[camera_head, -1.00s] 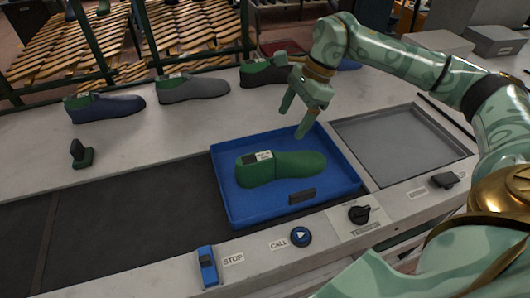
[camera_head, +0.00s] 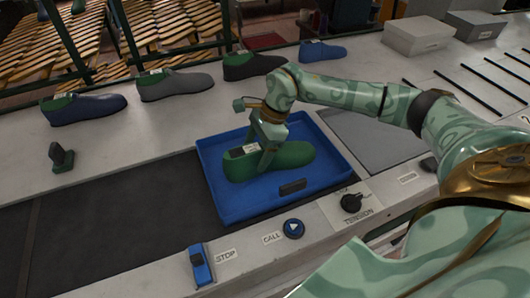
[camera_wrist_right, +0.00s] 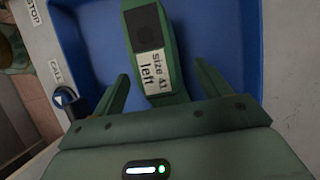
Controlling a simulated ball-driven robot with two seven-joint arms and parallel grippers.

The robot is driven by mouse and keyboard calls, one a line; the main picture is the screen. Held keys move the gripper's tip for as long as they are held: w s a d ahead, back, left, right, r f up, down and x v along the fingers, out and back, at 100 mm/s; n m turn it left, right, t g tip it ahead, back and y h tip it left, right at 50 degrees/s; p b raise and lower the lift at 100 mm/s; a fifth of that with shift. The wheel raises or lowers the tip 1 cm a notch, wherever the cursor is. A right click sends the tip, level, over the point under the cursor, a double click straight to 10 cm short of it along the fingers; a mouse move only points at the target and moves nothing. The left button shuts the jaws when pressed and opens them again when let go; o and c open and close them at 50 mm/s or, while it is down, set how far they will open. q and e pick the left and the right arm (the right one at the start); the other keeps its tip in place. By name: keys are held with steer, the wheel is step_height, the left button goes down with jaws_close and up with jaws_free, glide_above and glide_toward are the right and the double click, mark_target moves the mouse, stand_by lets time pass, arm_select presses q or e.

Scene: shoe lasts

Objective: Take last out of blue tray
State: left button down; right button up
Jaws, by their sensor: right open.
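A green shoe last (camera_head: 285,158) lies in the blue tray (camera_head: 232,207), its toe to the right. In the right wrist view the last (camera_wrist_right: 153,50) carries a white label reading "size 41 left" and a dark square on its top. My right gripper (camera_head: 266,155) is over the last near its label. In the right wrist view my right gripper (camera_wrist_right: 160,85) is open, with one finger on each side of the last's labelled end and gaps visible. The blue tray's floor (camera_wrist_right: 90,40) shows around it. My left gripper is not in view.
Several other lasts, one of them dark blue (camera_head: 83,108) and one grey (camera_head: 176,85), stand along the back of the bench. A grey recessed plate (camera_head: 375,140) lies right of the tray. A control strip with a call button (camera_head: 293,228) and a tension knob (camera_head: 351,203) runs in front.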

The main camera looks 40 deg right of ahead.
steer(key=shift+x, duration=1.05)
steer(key=shift+r, duration=0.1)
steer(key=c, duration=1.5)
steer(key=shift+c, duration=0.2)
